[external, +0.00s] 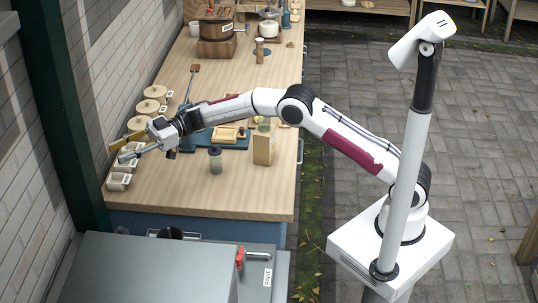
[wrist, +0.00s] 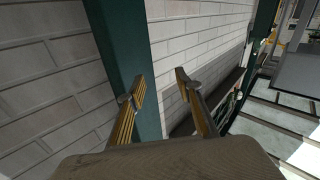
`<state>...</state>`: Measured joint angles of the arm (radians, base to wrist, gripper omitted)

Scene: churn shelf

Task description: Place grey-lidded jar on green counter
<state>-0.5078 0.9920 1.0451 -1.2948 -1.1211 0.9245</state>
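A small glass jar with a dark grey lid (external: 215,160) stands upright on the wooden worktop, left of a tan box. My gripper (external: 122,150) is at the worktop's left side, near the brick wall, left of the jar and apart from it. Its two fingers are spread with nothing between them. In the wrist view my gripper (wrist: 157,90) also shows open and empty, facing the wall and a green post; the jar is not in that view. A grey-green counter top (external: 150,268) is at the front left and looks mostly clear.
The tan box (external: 264,148) stands close right of the jar. Several lidded canisters (external: 148,107) and white cups (external: 118,181) line the wall side near my gripper. A green post (external: 62,115) rises at the left. A red-handled fitting (external: 240,257) sits on the counter's right edge.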

